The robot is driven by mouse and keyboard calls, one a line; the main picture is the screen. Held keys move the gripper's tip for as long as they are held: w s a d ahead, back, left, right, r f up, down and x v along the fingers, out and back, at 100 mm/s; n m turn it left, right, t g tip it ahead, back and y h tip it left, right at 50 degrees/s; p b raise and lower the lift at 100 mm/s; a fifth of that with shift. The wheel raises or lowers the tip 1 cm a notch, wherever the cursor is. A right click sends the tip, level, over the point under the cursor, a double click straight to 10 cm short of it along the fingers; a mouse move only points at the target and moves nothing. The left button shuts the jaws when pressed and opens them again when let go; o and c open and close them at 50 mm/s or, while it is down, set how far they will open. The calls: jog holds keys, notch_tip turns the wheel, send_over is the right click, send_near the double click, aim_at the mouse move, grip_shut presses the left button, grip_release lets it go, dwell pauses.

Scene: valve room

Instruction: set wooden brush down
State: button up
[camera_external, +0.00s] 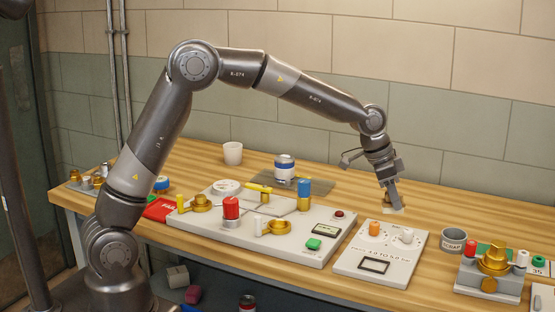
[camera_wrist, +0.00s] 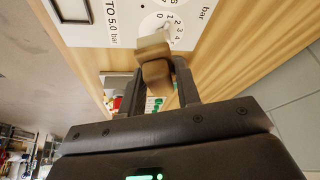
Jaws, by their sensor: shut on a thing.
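My gripper (camera_external: 391,200) points down over the back edge of the white dial panel at the right of the workbench. In the wrist view my gripper (camera_wrist: 160,83) is shut on the wooden brush (camera_wrist: 155,68), a blocky brown piece between the fingertips. The brush (camera_external: 394,210) shows in the external view as a small pale patch under the fingertips, close to the bench top. I cannot tell whether it touches the bench or panel.
The dial panel (camera_external: 353,283) lies just in front of my gripper. A grey scrap cup (camera_external: 453,240) and a brass valve block (camera_external: 491,263) stand to its right. A larger valve board (camera_external: 285,250) lies to its left. Bare wood (camera_external: 440,208) is behind and right.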

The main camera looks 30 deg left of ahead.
jog(key=w+a+n+t+y, duration=0.1)
jog(key=w+a+n, duration=0.1)
jog(key=w+a, duration=0.75)
jog(key=w+a+n, duration=0.3)
jog(key=w+a, duration=0.2)
jog(key=a, duration=0.9)
jog(key=w+a+n+t+y, duration=0.1)
jog(key=w+a+n, duration=0.1)
jog(key=w+a, duration=0.8)
jog(key=s+a+n+y, duration=0.1)
jog(key=s+a+n, duration=0.15)
jog(key=a, duration=1.65)
jog(key=s+a+n+y, duration=0.1)
jog(key=a+n, duration=0.3)
jog(key=a, duration=1.6)
jog(key=shift+t, duration=0.4)
jog(key=a+f, duration=0.2)
jog(key=a, duration=0.2)
jog(key=a+f, duration=0.2)
jog(key=a, duration=0.2)
jog(key=a+f, duration=0.2)
jog(key=a, duration=0.1)
jog(key=shift+w+a+f, duration=0.15)
jog(key=shift+a+f, duration=0.1)
jog(key=shift+a, duration=0.15)
jog(key=shift+a+f, duration=0.25)
jog(key=shift+f, duration=1.9)
